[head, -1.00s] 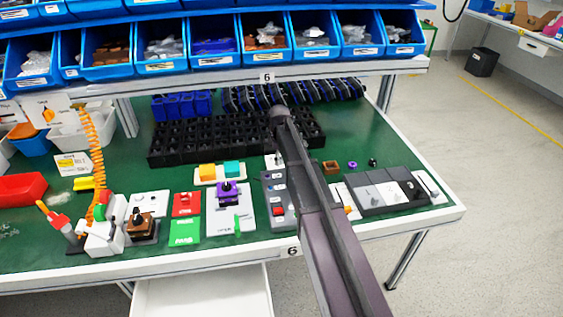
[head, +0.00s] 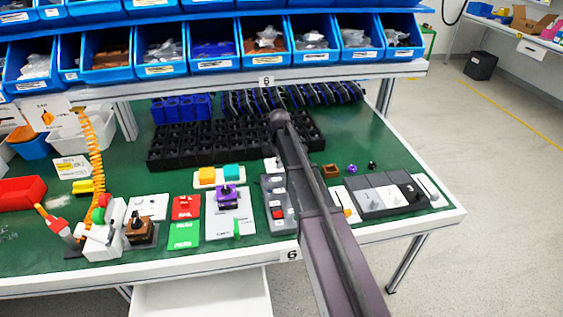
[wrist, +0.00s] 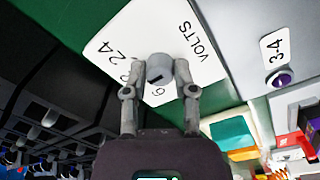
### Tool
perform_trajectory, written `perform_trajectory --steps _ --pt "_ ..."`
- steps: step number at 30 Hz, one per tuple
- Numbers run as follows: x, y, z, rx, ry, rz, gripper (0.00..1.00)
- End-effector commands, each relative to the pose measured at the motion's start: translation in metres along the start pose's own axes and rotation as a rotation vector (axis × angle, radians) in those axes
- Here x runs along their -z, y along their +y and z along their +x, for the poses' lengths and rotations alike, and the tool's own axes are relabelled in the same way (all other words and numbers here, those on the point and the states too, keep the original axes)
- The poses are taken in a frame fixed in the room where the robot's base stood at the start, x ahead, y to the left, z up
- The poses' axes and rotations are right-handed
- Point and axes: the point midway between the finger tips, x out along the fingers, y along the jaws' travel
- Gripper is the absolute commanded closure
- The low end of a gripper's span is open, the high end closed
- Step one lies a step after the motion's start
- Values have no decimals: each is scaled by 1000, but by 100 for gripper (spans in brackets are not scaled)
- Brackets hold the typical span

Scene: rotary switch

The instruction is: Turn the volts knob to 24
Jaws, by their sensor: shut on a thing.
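The volts knob (wrist: 159,68) is a grey cylinder on a white plate (wrist: 192,70) marked VOLTS in the wrist view. My gripper (wrist: 160,75) has one finger on each side of the knob and is shut on it. A dark mark on the knob faces the lower left. The label 24 lies up and left of the knob, and a 6 lies below it, between the fingers. Another label by the left finger is partly hidden. In the head view my arm covers the knob, and only a bit of a white plate (head: 270,164) shows beside it.
Black racks (head: 225,143) stand behind on the green bench (head: 400,165). Around the arm are a grey panel with a red switch (head: 277,212), a purple knob (head: 228,194), and a dark-grey switch panel (head: 375,197). Blue bins (head: 215,46) hang above the bench.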

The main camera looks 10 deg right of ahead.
Motion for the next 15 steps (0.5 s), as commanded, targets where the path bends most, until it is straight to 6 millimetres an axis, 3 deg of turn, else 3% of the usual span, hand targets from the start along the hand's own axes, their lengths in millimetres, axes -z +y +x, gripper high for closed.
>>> perform_trajectory --steps 15 --pt "1 0 0 -1 -11 229 100"
